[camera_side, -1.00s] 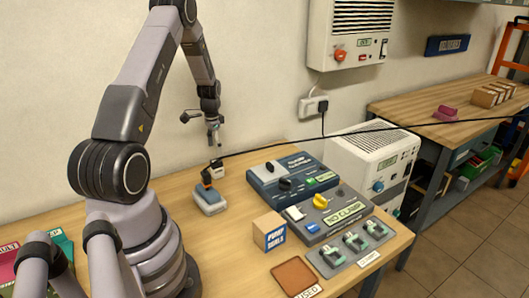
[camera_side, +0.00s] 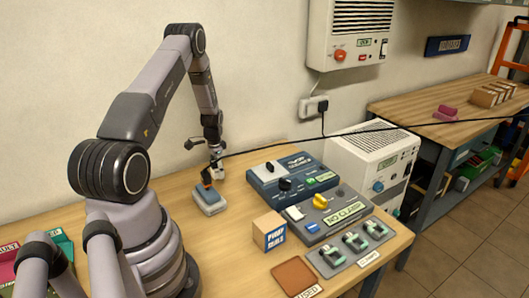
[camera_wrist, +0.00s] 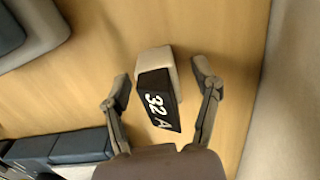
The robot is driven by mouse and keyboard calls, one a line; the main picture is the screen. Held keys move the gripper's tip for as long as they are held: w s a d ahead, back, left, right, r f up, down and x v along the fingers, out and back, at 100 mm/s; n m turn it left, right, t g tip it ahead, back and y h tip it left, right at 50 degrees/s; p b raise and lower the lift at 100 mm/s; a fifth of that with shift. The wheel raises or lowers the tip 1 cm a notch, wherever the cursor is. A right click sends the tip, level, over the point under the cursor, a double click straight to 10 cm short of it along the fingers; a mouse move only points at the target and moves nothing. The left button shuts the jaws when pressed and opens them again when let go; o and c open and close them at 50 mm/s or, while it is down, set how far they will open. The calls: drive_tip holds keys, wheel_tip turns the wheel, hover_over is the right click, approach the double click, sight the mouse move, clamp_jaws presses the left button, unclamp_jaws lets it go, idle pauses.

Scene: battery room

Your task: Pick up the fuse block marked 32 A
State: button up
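The fuse block marked 32 A (camera_wrist: 158,98) has a black labelled face and a pale part beyond it. It stands on the wooden bench, and its label reads at a slant in the wrist view. My gripper (camera_wrist: 161,78) is open, with one finger on each side of the block and a visible gap to both. In the side view my gripper (camera_side: 215,157) is low over the bench near the wall, and the fuse block (camera_side: 217,174) is small and partly hidden beneath it.
A blue unit (camera_side: 285,178) and a grey panel with a yellow knob (camera_side: 325,216) are to the right. A cardboard box (camera_side: 269,233) and a brown tray (camera_side: 297,276) are nearer. The wall is close behind.

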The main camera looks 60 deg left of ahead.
clamp_jaws()
drive_tip(key=shift+r, duration=0.1)
